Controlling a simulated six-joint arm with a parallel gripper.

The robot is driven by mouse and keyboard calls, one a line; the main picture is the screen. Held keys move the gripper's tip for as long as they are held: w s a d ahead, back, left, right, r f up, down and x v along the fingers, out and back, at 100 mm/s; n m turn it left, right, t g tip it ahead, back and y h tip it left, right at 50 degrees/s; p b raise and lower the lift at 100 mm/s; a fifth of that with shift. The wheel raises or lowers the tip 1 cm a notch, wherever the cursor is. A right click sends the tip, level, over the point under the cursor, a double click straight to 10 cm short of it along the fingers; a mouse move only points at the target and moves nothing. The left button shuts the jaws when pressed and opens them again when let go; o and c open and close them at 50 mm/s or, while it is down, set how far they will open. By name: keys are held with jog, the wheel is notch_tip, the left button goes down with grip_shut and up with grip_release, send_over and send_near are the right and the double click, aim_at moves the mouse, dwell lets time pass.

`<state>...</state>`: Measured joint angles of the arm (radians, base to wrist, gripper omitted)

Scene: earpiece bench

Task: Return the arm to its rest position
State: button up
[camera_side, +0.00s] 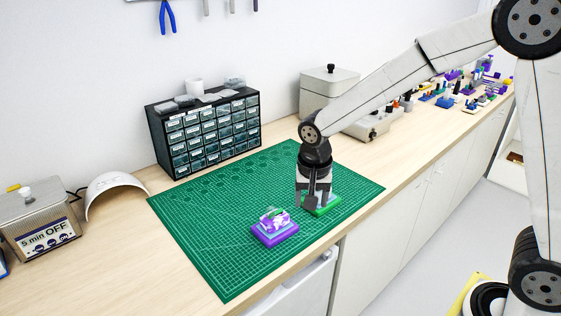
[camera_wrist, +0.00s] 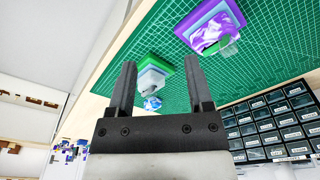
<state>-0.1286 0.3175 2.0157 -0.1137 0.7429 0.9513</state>
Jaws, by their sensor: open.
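My gripper (camera_side: 313,203) hangs fingers down over the green cutting mat (camera_side: 215,225), near its right side. In the wrist view my gripper (camera_wrist: 160,88) has its two fingers wide apart, and I see nothing clamped between them. A green block (camera_side: 327,208) sits on the mat just behind and beside the fingers; it also shows in the wrist view (camera_wrist: 150,80), with a white and blue piece on it. A purple block (camera_side: 275,237) with a white and purple piece on top sits to the left of the gripper, also in the wrist view (camera_wrist: 213,30).
A black drawer cabinet (camera_side: 208,133) stands behind the mat, with a grey lidded box (camera_side: 325,92) to its right. A machine marked "5 min OFF" (camera_side: 42,220) and a white curved cover (camera_side: 115,190) stand at left. Several small coloured parts (camera_side: 465,88) lie at far right.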

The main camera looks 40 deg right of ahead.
jog(key=s+d+f+n, duration=0.1)
jog(key=s+d+n, duration=0.1)
jog(key=s+n, duration=0.2)
jog(key=s+d+f+n+t, duration=0.1)
jog(key=s+n, duration=0.3)
jog(key=s, duration=0.4)
jog(key=shift+s+d+f+n+t+y, duration=0.2)
jog(key=shift+d+f+n+t+y, duration=0.15)
jog(key=shift+d+y, duration=0.1)
dwell(0.9)
